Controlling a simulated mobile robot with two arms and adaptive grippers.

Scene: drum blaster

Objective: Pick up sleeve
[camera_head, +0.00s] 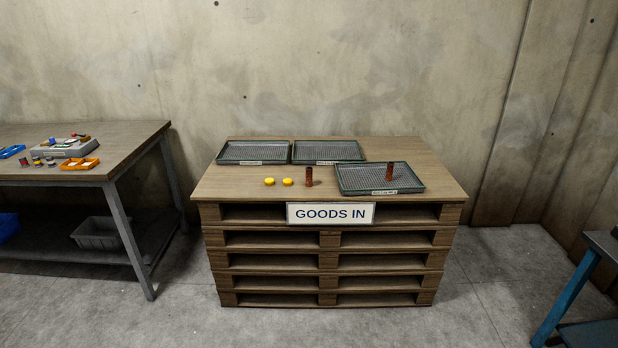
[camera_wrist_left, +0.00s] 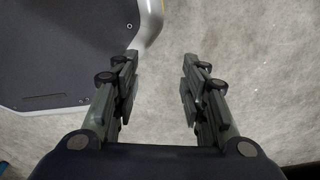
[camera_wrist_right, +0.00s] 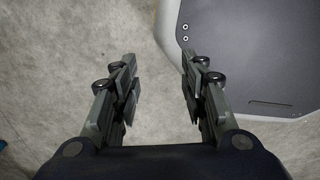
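Two brown-red upright cylinders that look like sleeves show in the head view. The other sleeve (camera_head: 390,172) stands in the right-hand mesh tray (camera_head: 352,189). My left gripper (camera_wrist_left: 158,88) shows in the left wrist view, open and empty above the floor. My right gripper (camera_wrist_right: 158,88) shows in the right wrist view, also open and empty above the floor. Neither gripper is in the head view, and both are away from the sleeves.
The pallet stack (camera_head: 328,240) bears a GOODS IN sign (camera_head: 331,213). Two empty-looking trays (camera_head: 254,162) (camera_head: 328,162) lie at its back. A workbench (camera_head: 95,178) stands left, a blue-legged table (camera_head: 565,300) right. Floor in front is clear.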

